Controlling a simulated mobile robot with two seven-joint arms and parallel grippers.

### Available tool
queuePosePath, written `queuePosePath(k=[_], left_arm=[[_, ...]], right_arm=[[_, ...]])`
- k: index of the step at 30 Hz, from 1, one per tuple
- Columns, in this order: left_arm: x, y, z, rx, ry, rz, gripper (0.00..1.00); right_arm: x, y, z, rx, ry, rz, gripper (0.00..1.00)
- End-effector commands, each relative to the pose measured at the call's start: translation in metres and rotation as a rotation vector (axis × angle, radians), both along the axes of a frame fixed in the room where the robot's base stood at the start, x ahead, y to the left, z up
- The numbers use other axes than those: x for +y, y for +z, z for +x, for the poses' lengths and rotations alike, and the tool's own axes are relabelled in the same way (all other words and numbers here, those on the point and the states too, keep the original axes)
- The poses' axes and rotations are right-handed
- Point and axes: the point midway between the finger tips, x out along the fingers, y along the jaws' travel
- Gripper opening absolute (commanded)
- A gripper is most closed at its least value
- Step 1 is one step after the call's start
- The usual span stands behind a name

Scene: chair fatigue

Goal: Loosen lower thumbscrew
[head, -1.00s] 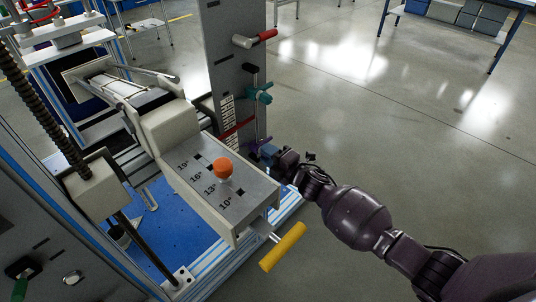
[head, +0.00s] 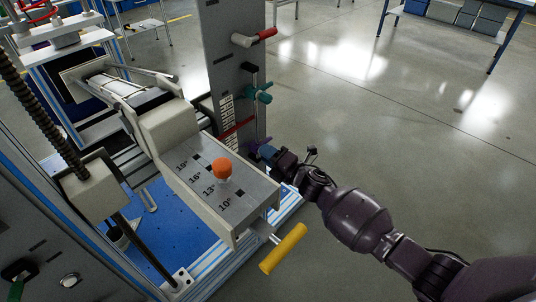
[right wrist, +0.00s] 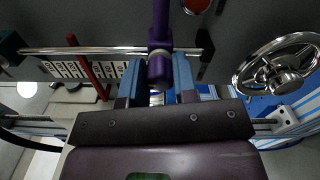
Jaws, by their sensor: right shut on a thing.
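The lower thumbscrew is purple and sits low on the grey upright column, mostly hidden by my gripper in the head view (head: 259,142). In the right wrist view the purple thumbscrew (right wrist: 159,30) stands upright in the middle, on a shiny horizontal rod. My right gripper (head: 267,152) reaches it from the right. In the right wrist view its blue fingers (right wrist: 157,72) are on both sides of the thumbscrew's round end, shut on it. A teal thumbscrew (head: 260,93) sits higher on the same column. My left gripper is not in view.
A grey box with an orange knob (head: 222,167) and a yellow handle (head: 283,248) stands close left of my right arm. A red pointer (right wrist: 88,68) and a chrome handwheel (right wrist: 280,68) flank the gripper. The floor at right is clear.

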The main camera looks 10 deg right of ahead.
Motion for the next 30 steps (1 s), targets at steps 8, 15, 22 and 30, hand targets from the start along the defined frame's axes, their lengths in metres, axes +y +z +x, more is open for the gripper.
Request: queuePosePath(k=[8, 15, 22, 30], left_arm=[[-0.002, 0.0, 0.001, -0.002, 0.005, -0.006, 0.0], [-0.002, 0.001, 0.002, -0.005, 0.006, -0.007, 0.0], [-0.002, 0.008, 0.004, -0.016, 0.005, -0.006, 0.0], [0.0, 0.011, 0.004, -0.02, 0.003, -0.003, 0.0]], right_arm=[[0.0, 0.0, 0.0, 0.0, 0.0, 0.0, 0.53], [-0.001, 0.0, -0.002, 0.0, 0.0, 0.0, 0.53], [-0.017, 0.001, -0.025, 0.001, 0.0, -0.001, 0.53], [-0.044, 0.0, -0.065, 0.001, -0.001, 0.0, 0.53]])
